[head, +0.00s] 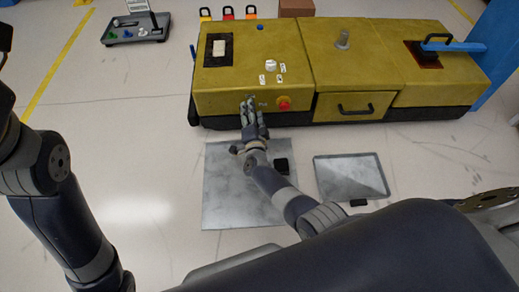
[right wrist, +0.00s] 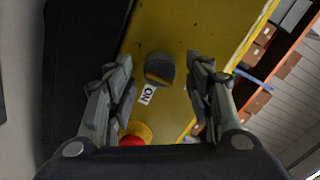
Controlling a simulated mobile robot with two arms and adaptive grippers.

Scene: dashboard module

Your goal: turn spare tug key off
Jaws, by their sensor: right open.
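The yellow tug (head: 345,60) stands ahead of me, its front face towards me. In the right wrist view a dark round key switch (right wrist: 159,68) sits on the yellow front panel, with a white "ON" label (right wrist: 147,94) beside it. My right gripper (head: 250,104) is at the front face, left of the red button (head: 284,103). In the right wrist view its fingers are spread on either side of the key switch, with gaps visible. In the head view the gripper largely hides the switch. My left arm shows at the left, its gripper out of view.
A red button on a yellow base (right wrist: 132,138) lies close to the key switch. A drawer with a black handle (head: 355,107) is to the right. A grey tray (head: 135,30) stands at the back left.

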